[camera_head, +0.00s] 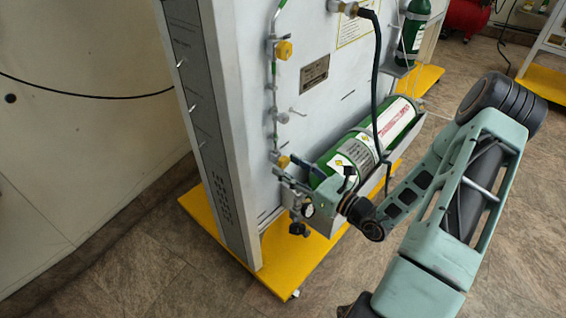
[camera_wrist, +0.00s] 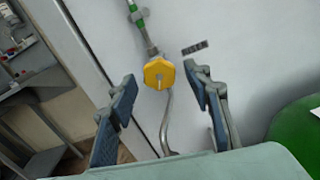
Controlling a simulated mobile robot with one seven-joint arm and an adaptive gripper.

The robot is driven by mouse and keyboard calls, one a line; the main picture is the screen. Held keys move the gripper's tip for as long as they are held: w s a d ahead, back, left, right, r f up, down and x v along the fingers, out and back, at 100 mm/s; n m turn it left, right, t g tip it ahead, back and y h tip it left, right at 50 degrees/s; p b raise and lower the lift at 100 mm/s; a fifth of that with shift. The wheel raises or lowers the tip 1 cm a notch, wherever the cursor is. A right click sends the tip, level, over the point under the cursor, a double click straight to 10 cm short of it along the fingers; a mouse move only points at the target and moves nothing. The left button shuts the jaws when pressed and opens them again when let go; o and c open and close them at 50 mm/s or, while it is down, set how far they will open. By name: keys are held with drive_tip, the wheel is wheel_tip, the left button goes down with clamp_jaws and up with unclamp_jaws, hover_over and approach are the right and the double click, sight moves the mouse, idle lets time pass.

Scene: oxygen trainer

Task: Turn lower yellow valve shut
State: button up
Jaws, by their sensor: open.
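The lower yellow valve (camera_head: 283,161) is a small yellow knob on a thin pipe on the white panel, low on its left side. In the wrist view the yellow knob (camera_wrist: 158,73) has a scalloped rim and a pale pin at its centre. My gripper (camera_head: 289,170) is open and empty, with its blue-padded fingertips close to the knob. In the wrist view the knob shows between the two fingers, with a gap on each side. How far the tips are from the knob in depth is unclear.
An upper yellow valve (camera_head: 283,50) sits higher on the same pipe. A green gas cylinder (camera_head: 366,142) lies in a grey holder right of the gripper, with a black hose (camera_head: 377,85) hanging in front. The yellow base (camera_head: 279,262) sticks out below the panel.

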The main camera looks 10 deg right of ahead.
drive_tip(key=v, duration=0.9)
